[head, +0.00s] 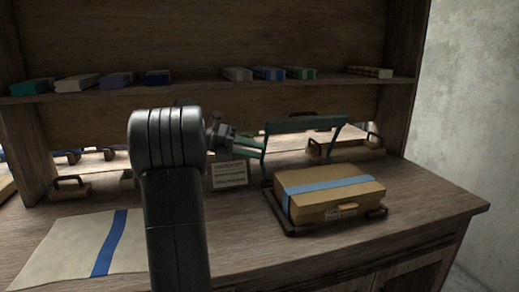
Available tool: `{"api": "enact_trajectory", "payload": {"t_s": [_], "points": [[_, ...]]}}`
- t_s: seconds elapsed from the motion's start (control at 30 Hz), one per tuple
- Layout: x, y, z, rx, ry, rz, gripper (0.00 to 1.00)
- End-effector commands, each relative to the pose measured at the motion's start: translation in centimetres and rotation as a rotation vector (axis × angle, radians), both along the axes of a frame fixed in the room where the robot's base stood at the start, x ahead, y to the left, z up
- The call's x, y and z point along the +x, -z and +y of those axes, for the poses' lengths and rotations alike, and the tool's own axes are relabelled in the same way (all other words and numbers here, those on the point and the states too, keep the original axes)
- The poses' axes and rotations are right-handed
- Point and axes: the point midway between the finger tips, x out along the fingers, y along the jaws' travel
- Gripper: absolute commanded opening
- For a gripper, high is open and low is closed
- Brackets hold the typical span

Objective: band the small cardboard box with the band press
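A small cardboard box (335,203) sits on the dark base (290,229) of the band press, right of the middle of the bench. A light blue band (325,186) lies across its top and down its left side. The press has a green arched frame (303,124), standing raised behind the box. A green lever-like part (247,143) reaches left from the frame toward my gripper (228,140). My gripper is at or beside that part, left of and behind the box. My arm partly hides it, and its fingers are too small to tell open from shut.
A pale sheet with a dark blue stripe (108,245) lies at the front left. A small lettered sign (229,174) stands left of the press. Handled wooden blocks (70,188) stand behind. A shelf (215,88) with several small bundles crosses above the bench.

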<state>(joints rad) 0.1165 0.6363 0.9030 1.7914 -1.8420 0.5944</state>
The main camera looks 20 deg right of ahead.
Motion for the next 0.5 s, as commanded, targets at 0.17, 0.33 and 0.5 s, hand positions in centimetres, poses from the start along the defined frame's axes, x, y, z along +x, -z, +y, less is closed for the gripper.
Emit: {"api": "enact_trajectory", "payload": {"t_s": [0.17, 0.33, 0.5], "points": [[0.6, -0.3, 1.2, 0.0, 0.0, 0.0, 0.34], [1.1, -0.4, 2.3, 0.0, -0.001, 0.0, 0.34], [1.5, -0.6, 3.3, 0.0, 0.0, 0.0, 0.34]]}}
